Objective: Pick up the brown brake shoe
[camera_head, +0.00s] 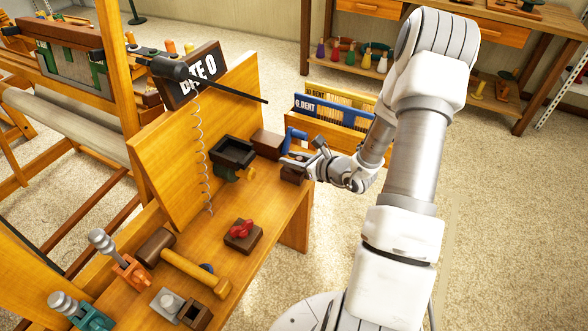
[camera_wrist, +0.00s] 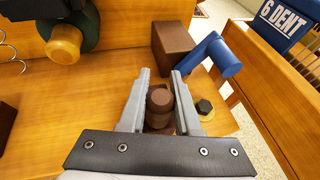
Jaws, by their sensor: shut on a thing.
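The brown brake shoe (camera_wrist: 160,100) shows in the wrist view between my two grey fingers, with a rounded top and a darker brown part beneath it. My gripper (camera_wrist: 160,80) is shut on it, one finger on each side. In the head view my gripper (camera_head: 291,161) is at the bench's right end, and the brown piece (camera_head: 292,174) shows just below the fingers. Its underside is hidden, so I cannot tell whether it touches the bench.
A brown block (camera_wrist: 173,45) with a blue handle (camera_wrist: 216,54) stands just beyond my fingers. A dark bolt head (camera_wrist: 204,107) is close on the right. The "6 DENT" crate (camera_head: 320,129) stands behind.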

